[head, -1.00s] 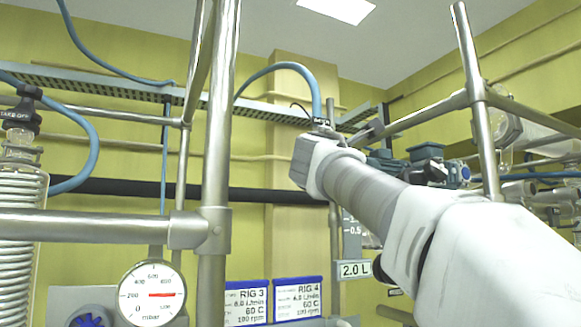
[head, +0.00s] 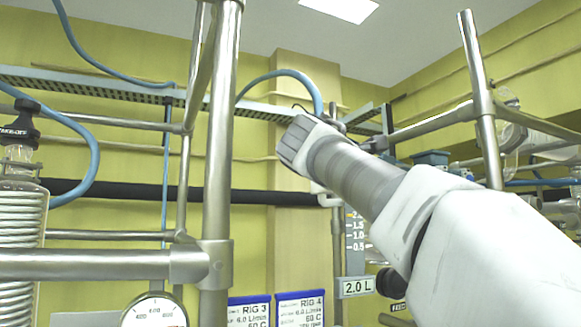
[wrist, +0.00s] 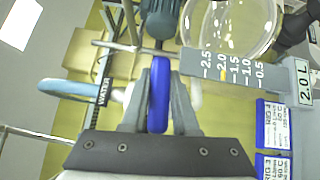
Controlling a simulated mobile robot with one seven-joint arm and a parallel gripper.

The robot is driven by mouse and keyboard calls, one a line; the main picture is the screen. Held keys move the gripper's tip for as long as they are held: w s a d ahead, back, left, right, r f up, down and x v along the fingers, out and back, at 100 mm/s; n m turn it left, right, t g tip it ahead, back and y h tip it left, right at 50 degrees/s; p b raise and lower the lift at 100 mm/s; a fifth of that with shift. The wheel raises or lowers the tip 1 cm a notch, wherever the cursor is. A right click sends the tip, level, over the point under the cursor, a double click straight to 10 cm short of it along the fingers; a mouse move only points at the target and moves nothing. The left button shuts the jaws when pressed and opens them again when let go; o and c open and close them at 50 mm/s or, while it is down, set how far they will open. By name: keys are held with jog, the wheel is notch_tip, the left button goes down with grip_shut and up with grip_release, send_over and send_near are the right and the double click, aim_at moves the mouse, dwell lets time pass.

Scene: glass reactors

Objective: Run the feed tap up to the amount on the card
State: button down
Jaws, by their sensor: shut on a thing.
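In the wrist view my gripper (wrist: 159,75) is shut on a blue handle (wrist: 158,100), taken to be the feed tap, with one grey finger on each side of it. A black WATER label (wrist: 104,90) is beside it on the left, near a blue hose (wrist: 65,87). The card (wrist: 303,82) reads 2.0 L; it also shows in the head view (head: 357,287). A grey scale (wrist: 233,69) runs from 0.5 to 2.5 beside a round glass vessel (wrist: 230,22). I cannot make out a liquid level. In the head view my arm hides the tap and gripper jaws.
In the head view steel frame posts (head: 218,150) and a rail (head: 90,264) stand at left, with a coil condenser (head: 17,225) and a pressure gauge (head: 155,312) cut off below. RIG 3 (head: 249,312) and RIG 4 (head: 300,308) cards hang at the bottom. Another post (head: 482,110) stands right.

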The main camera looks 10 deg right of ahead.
jog(key=shift+m+g, duration=0.4)
jog(key=shift+m, duration=0.1)
jog(key=c, duration=0.7)
grip_release()
jog(key=shift+s, duration=0.1)
